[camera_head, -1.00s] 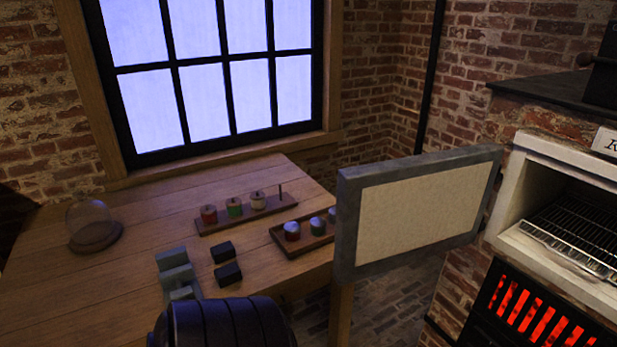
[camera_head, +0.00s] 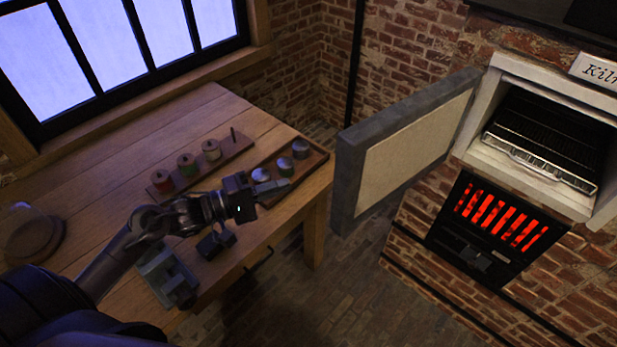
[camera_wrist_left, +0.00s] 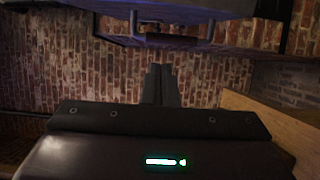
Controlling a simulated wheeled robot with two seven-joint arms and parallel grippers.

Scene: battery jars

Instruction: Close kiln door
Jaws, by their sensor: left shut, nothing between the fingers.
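The kiln door (camera_head: 408,150) is a pale panel with a grey frame. It stands swung open to the left of the kiln opening (camera_head: 545,140), hinged at the kiln's left side. My left gripper (camera_head: 278,188) is shut and empty. In the head view it appears over the small jar tray on the table, left of the door and apart from it. In the left wrist view its closed fingers (camera_wrist_left: 160,85) point toward a brick wall. My right gripper is not in view.
A wooden table (camera_head: 110,150) carries a rack of coloured spools (camera_head: 187,163), a tray of jars (camera_head: 318,158), a grey-green device (camera_head: 168,276) and a glass dome (camera_head: 30,230). A wire rack (camera_head: 540,165) sits inside the kiln above a glowing red grate (camera_head: 500,217). Brick floor is clear below the door.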

